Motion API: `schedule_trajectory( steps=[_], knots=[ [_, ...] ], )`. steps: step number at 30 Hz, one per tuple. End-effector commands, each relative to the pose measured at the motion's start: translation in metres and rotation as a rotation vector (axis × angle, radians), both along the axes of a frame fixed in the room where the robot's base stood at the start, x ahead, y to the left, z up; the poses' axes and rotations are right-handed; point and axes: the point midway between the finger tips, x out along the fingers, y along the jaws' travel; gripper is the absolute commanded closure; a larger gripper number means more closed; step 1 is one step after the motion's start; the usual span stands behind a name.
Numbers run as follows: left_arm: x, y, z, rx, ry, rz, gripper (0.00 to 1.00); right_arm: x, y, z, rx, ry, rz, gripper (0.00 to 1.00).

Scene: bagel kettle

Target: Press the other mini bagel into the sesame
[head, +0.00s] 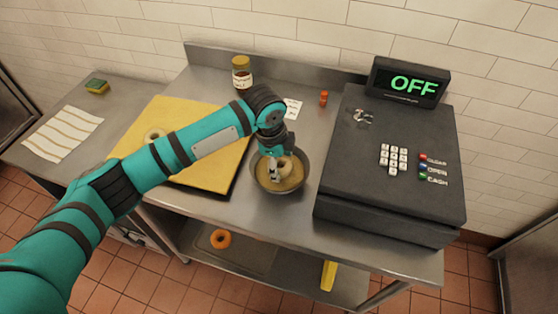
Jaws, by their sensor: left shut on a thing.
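My left gripper (274,172) reaches down into a round metal bowl (255,184) on the steel counter. It is shut on a mini bagel (288,168), which is in the bowl at or just above the tan sesame (277,184). I cannot tell how firmly the bagel touches the sesame. Another mini bagel (154,134) lies on the yellow board (207,178) to the left, partly beside my arm. My right gripper is not in view.
A black cash register (360,190) stands close to the bowl's right. A jar (242,72), a white card (293,107) and a small orange-red object (323,98) stand behind. A striped towel (62,133) and a sponge (96,87) lie left. An orange ring (221,239) is on the lower shelf.

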Motion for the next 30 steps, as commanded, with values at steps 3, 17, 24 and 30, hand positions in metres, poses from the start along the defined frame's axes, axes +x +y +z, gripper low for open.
schedule_trajectory(
  steps=[3,17,24,30],
  knots=[
    [-0.0001,-0.0002,0.0000,0.000,0.000,0.000,0.69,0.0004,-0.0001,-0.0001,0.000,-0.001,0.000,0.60],
    [-0.0001,-0.0002,-0.0051,0.000,0.000,0.000,0.69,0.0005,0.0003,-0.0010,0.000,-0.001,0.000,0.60],
    [-0.0001,-0.0001,-0.0080,0.000,0.000,0.000,0.69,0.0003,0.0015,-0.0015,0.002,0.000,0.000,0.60],
    [-0.0001,-0.0002,-0.0076,0.000,0.000,0.000,0.69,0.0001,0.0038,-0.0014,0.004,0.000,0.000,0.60]
  ],
)
